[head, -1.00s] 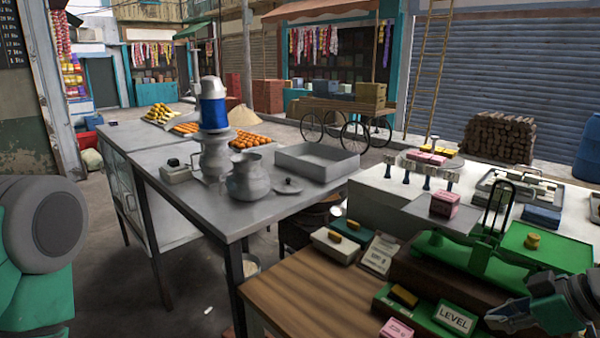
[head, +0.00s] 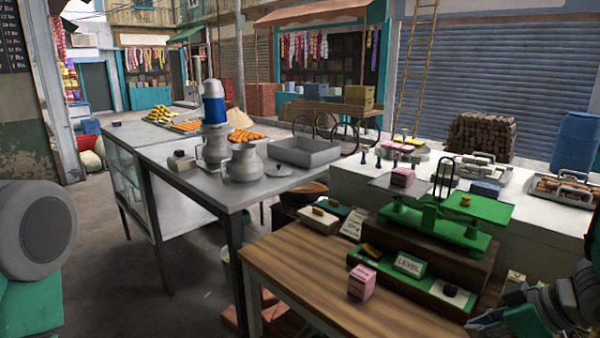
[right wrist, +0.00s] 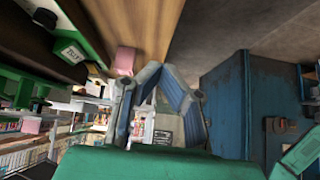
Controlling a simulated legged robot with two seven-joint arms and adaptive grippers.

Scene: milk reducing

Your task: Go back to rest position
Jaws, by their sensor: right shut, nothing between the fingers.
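My right gripper (head: 488,325) is low at the right edge of the head view, partly cut off by the frame. It is shut and empty, over the front right of the wooden table (head: 290,262). In the right wrist view its blue-grey fingers (right wrist: 157,75) hold nothing. My left gripper is out of view; only part of my left arm shows at the left edge. A green balance scale (head: 435,222) stands on a dark block to the left of and beyond the right gripper. A pink box (head: 362,282) sits on the wooden table.
A small pink box (head: 403,177) rests on the scale's left pan. A LEVEL sign (head: 409,265) stands on the green base. A metal table (head: 205,188) with pots and a tray (head: 303,152) is at the left. A white counter (head: 345,185) lies behind. Floor at the left is clear.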

